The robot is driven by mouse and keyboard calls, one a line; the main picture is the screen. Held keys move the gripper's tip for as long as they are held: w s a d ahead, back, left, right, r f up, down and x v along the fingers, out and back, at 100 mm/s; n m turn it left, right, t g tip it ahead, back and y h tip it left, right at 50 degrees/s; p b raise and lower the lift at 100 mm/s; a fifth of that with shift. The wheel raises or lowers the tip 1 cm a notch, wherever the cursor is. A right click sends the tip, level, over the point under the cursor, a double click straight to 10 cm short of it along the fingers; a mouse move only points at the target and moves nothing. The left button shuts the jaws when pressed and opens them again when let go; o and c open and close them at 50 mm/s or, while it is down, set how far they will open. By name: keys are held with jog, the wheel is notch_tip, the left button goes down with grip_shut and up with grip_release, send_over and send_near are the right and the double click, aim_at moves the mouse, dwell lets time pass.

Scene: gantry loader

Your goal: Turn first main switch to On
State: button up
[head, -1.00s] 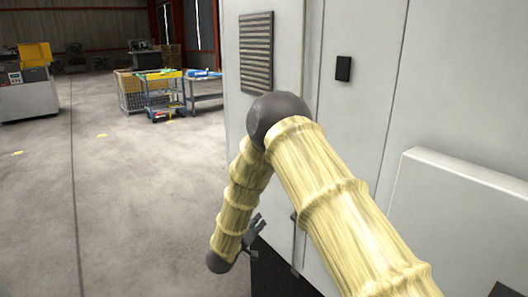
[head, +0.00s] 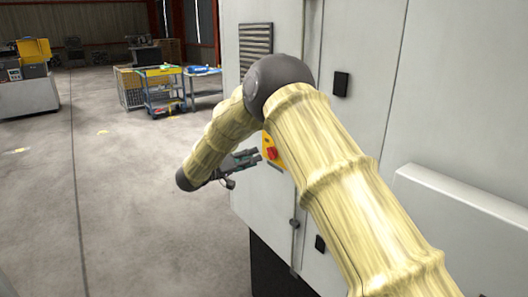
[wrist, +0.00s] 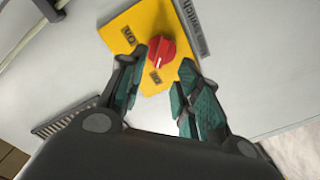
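The main switch is a red rotary knob (wrist: 161,51) on a yellow plate (wrist: 127,28) fixed to the grey cabinet. In the head view the knob (head: 271,154) shows just beyond my gripper (head: 253,158), partly hidden by my arm. In the wrist view my gripper (wrist: 160,82) is open, its two green-padded fingers apart. The knob lies just ahead of the fingertips, between their lines, and nothing is between the pads. I cannot tell whether a fingertip touches the plate.
The grey cabinet (head: 362,60) fills the right side, with a vent grille (head: 256,42) and a black latch (head: 341,84). A ledge-like panel (head: 460,215) juts out at lower right. The floor to the left is clear, with carts (head: 162,90) farther back.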

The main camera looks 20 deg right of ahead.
aim_at(268, 153)
jog(key=p+x, duration=0.2)
jog(key=x, duration=0.4)
jog(key=shift+d, duration=0.15)
grip_shut()
